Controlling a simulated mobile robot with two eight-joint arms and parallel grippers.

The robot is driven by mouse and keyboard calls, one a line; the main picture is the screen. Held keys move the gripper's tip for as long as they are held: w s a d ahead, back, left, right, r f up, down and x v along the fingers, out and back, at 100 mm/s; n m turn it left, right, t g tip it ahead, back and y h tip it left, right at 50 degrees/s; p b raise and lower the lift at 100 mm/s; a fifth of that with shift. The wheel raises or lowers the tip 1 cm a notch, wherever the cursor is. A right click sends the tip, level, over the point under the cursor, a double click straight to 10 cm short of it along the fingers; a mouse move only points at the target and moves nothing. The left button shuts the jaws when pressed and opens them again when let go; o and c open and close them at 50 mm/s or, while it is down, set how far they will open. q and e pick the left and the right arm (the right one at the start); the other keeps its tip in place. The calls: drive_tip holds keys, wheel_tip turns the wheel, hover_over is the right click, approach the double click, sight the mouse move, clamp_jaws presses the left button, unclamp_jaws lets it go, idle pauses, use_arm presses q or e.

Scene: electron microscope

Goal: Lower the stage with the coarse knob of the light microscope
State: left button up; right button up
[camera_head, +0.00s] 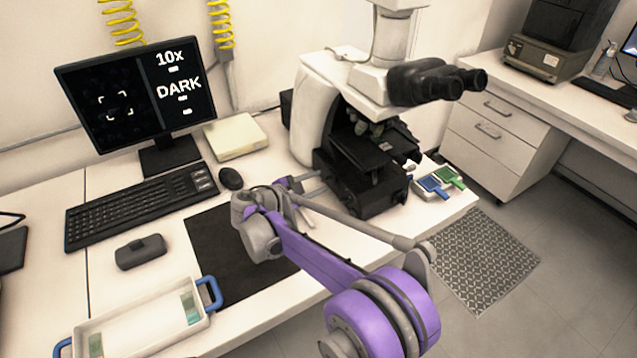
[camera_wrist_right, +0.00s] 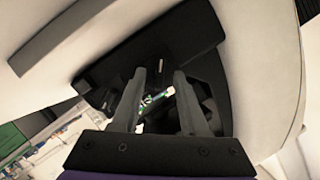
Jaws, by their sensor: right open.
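The light microscope (camera_head: 325,95) stands at the back right of the bench, with a white body, black eyepieces (camera_head: 437,82) and a black stage (camera_head: 372,145). My right gripper (camera_head: 316,181) is at the lower left side of the microscope, close to its black base. The right wrist view shows its two grey fingers (camera_wrist_right: 160,78) apart, with black and white microscope parts close around them. Small green and white shapes show between the fingers. I cannot make out the coarse knob clearly, nor whether the fingers touch anything. My left gripper is not in view.
A monitor (camera_head: 130,95) reads "10x" and "DARK". A keyboard (camera_head: 140,205), mouse (camera_head: 231,178) and black mat (camera_head: 215,250) lie left of my arm. A blue-handled tray (camera_head: 140,318) is at front left. Blue and green slide items (camera_head: 436,184) lie right of the microscope, near the bench edge.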

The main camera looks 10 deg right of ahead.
drive_tip(key=shift+w+d+f, duration=0.15)
drive_tip(key=shift+w+d, duration=0.15)
drive_tip(key=shift+d, duration=0.15)
clamp_jaws()
idle(0.3)
